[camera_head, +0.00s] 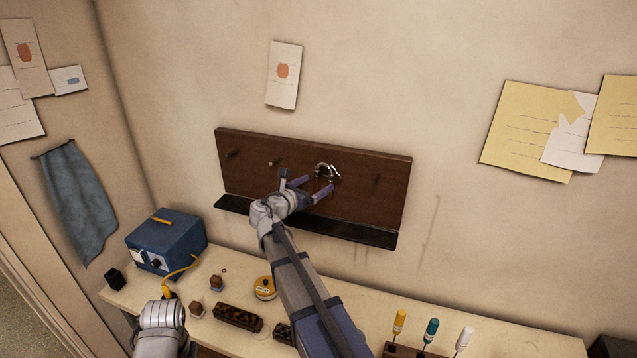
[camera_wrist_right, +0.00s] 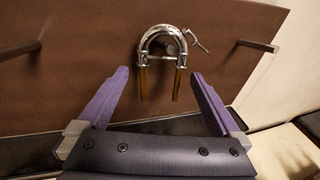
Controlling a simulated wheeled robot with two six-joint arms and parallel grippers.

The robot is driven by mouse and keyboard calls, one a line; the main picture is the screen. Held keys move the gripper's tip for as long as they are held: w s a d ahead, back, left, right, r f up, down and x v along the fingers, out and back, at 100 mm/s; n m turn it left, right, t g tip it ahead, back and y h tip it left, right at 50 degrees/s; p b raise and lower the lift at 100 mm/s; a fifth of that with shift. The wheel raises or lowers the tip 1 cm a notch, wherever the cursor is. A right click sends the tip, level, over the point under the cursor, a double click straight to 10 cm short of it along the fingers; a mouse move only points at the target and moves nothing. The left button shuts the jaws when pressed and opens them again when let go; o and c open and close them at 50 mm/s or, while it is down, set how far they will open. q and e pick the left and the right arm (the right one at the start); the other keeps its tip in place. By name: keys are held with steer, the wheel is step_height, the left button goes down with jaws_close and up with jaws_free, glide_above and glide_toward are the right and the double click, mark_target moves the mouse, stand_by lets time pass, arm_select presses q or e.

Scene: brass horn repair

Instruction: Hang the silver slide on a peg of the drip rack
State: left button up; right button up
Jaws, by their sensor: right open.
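The silver slide (camera_head: 327,170) is a shiny U-shaped bend with two brass-coloured legs, and it also shows in the wrist view (camera_wrist_right: 158,38). It is against the brown board of the drip rack (camera_head: 350,210), bend up and legs down. A round peg end shows inside the bend, so it appears to hang on that peg. My right gripper (camera_head: 320,182) is open just below and in front of the slide. In the wrist view its purple fingers (camera_wrist_right: 158,82) stand apart on either side of the legs, with gaps on both sides.
Bare pegs stick out on the left (camera_wrist_right: 20,50) and right (camera_wrist_right: 258,46) of the slide. A dark trough (camera_head: 350,235) runs below the board. The bench holds a blue box (camera_head: 165,243), a yellow tin (camera_head: 265,288), small blocks and upright screwdrivers (camera_head: 431,330).

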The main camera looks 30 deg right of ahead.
steer(key=v, duration=0.5)
steer(key=shift+s+a+p, duration=0.15)
steer(key=shift+a+p, duration=0.1)
steer(key=shift+p, duration=0.05)
steer(key=s+a+f+m+g+y+b, duration=0.25)
steer(key=s+a+f+m+b, duration=0.35)
steer(key=f, duration=0.6)
steer(key=s+a+f+m+g+y+b, duration=0.1)
steer(key=s+a+f+m+y+b, duration=0.35)
steer(key=a+f, duration=0.5)
steer(key=s+a+f+m+g+y+b, duration=0.3)
steer(key=s+a+f+m+y+b, duration=0.3)
steer(key=s+a+f, duration=0.9)
steer(key=m+b, duration=0.2)
steer(key=shift+a+f+m, duration=0.3)
steer(key=shift+f+m, duration=0.05)
steer(key=shift+s+g, duration=0.1)
steer(key=shift+g, duration=0.15)
steer(key=shift+c, duration=0.2)
